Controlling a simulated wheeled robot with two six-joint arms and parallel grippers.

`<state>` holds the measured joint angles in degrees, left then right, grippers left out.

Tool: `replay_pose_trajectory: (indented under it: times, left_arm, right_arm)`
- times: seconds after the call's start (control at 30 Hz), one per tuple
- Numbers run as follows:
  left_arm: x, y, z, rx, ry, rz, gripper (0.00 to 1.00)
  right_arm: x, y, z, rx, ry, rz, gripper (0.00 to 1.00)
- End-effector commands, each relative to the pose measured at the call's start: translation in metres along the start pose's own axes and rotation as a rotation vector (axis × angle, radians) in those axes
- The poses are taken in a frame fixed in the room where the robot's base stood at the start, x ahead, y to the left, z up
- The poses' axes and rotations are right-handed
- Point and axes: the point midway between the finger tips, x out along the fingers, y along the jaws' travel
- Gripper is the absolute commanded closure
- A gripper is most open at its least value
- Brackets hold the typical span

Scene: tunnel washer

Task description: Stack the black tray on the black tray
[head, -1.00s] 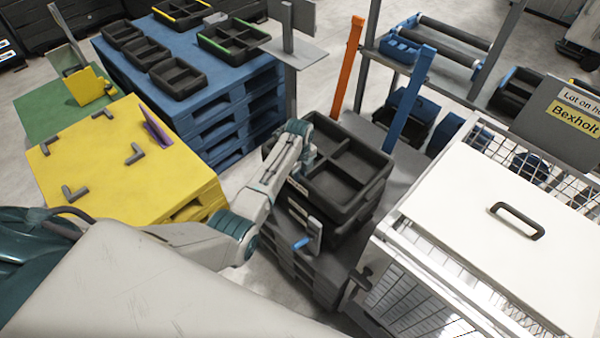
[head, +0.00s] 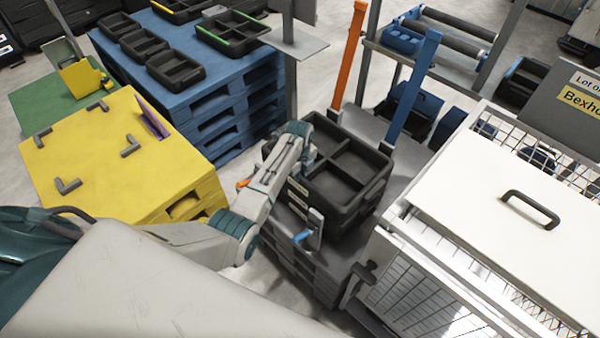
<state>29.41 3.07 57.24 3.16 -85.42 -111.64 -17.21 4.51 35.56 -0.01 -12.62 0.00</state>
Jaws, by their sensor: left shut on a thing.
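A black tray (head: 352,158) with several compartments is at the centre of the head view. It sits level, directly over another black tray (head: 299,206), with their sides closely lined up. I cannot see a clear gap between them. My left gripper (head: 309,157) is shut on the left side wall of the upper tray; its fingertips are partly hidden by the arm's end. The far sides of the lower tray are hidden. My right gripper is not in view.
The stack stands on a dark grey pallet (head: 290,262) with an orange post (head: 349,55) and a blue post (head: 411,85) behind. A white-lidded wire cage (head: 500,210) is close on the right. A yellow platform (head: 100,165) and blue pallets (head: 215,75) with more trays lie left.

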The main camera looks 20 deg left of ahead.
Motion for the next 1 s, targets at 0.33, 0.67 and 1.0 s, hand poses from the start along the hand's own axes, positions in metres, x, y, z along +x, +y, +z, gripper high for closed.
replay_pose_trajectory:
  times: [0.33, 0.67, 1.0]
  left_arm:
    - [0.000, 0.000, 0.000, 0.000, 0.000, 0.000, 0.55]
    - [-0.006, 0.000, 0.000, 0.000, 0.001, 0.002, 0.55]
    - [-0.069, -0.001, 0.001, 0.000, -0.002, -0.003, 0.55]
  right_arm:
    - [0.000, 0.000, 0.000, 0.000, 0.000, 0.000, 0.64]
    - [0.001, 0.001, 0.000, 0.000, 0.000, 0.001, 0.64]
    - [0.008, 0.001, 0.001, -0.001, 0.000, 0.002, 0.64]
